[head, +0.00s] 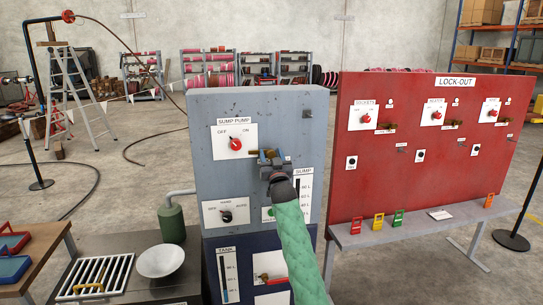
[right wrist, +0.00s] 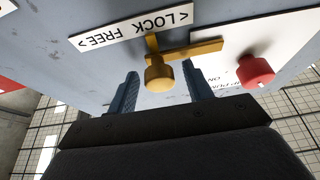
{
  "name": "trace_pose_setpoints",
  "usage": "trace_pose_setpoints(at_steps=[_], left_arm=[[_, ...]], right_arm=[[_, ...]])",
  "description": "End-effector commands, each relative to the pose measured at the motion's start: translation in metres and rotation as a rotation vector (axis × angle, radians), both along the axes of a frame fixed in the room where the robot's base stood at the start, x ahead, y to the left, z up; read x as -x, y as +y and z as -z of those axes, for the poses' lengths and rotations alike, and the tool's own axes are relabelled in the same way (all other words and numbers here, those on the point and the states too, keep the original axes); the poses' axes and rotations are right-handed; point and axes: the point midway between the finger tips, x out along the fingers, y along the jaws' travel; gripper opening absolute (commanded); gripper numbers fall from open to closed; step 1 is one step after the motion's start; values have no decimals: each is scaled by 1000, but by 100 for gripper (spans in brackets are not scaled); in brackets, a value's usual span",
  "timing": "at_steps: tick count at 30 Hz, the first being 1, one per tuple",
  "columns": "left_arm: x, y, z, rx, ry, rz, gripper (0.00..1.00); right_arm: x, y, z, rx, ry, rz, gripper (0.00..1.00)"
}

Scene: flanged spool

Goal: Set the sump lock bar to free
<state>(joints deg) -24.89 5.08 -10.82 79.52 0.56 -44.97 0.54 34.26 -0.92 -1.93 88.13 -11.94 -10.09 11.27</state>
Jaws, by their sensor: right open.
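The sump lock bar shows in the right wrist view as a brass bar (right wrist: 195,50) with a round knob (right wrist: 158,76). Its long arm points toward the red switch, on the LOCK side of the upside-down LOCK/FREE label (right wrist: 135,33). My left gripper is out of view.
The red sump pump switch (head: 235,143) is close to the bar; it also shows in the right wrist view (right wrist: 254,71). A HAND/AUTO selector (head: 226,215) is lower on the grey cabinet (head: 262,104). A red LOCK-OUT board (head: 400,185) stands at the right.

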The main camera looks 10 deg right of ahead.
Motion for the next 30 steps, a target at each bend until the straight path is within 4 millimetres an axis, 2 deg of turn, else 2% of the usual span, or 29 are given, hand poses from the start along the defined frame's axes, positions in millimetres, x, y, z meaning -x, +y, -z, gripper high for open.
trace_pose_setpoints(at_steps=[2,10,17,27,30], left_arm=[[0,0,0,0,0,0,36],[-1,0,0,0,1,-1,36],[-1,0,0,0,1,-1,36],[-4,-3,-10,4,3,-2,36],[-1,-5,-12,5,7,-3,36]], right_arm=[[0,0,0,0,0,0,51],[0,0,0,0,0,0,0],[0,-5,1,1,1,0,0],[0,-46,1,2,1,2,0],[0,-50,1,1,1,2,0]])
